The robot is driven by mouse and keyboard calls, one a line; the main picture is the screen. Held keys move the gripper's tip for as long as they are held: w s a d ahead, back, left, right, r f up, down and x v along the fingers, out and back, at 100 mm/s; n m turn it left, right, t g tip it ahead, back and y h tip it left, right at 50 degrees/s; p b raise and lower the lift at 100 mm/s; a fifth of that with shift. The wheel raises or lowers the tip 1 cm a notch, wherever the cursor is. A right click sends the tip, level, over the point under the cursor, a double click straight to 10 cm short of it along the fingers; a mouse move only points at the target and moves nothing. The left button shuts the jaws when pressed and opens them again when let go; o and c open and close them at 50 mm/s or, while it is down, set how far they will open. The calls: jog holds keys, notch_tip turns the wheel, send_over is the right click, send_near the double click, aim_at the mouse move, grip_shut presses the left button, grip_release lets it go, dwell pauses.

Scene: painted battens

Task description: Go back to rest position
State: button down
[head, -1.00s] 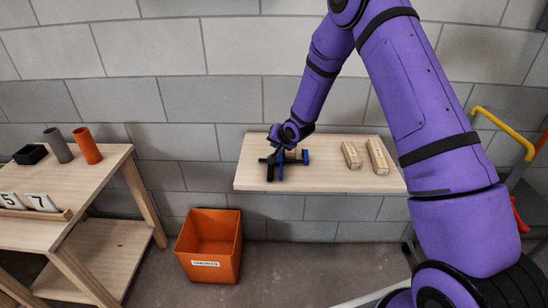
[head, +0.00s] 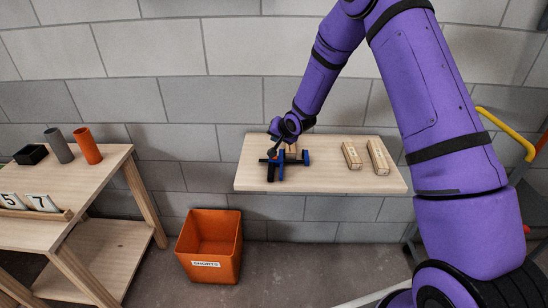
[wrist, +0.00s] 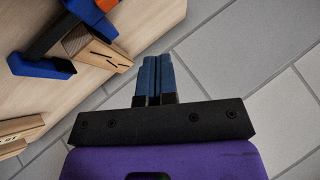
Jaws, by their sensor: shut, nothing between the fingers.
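My gripper (wrist: 155,62) is shut and empty in the wrist view, its two blue fingers side by side. Grey wall blocks show beyond its tips, and the shelf edge lies to its left. In the head view its wrist hangs at the left end of the wooden wall shelf (head: 330,178), close above a black and blue fixture (head: 283,164). The wrist view shows this fixture (wrist: 42,66) apart from the fingers, with a piece of wood (wrist: 88,44) in it. In the head view the fingers are small and dark against the fixture.
Two marked battens (head: 352,155) (head: 378,157) lie on the shelf's right half. An orange bin (head: 209,247) stands on the floor below. A wooden bench (head: 100,180) with cups and number tiles is at left. A yellow-handled cart (head: 507,133) is at right.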

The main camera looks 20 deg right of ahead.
jog(key=s+d+r+n+g+h, duration=0.1)
jog(key=s+d+r+h, duration=0.15)
jog(key=s+r, duration=0.85)
jog(key=s+d+r+n+h, duration=0.1)
jog(key=s+d+r, duration=0.2)
jog(key=s+r, duration=0.8)
jog(key=s+r+n+g, duration=0.1)
jog(key=s+r, duration=0.2)
jog(key=s, duration=0.5)
jog(key=s+r+n, duration=0.1)
jog(key=s+r, duration=0.3)
jog(key=s, duration=0.5)
jog(key=s+r+n+g, duration=0.1)
jog(key=s+r, duration=0.2)
jog(key=s, duration=0.6)
jog(key=shift+s+d+r+g+y, duration=0.25)
jog(key=shift+d+r+g+y, duration=0.05)
jog(key=shift+d+r+y, duration=0.1)
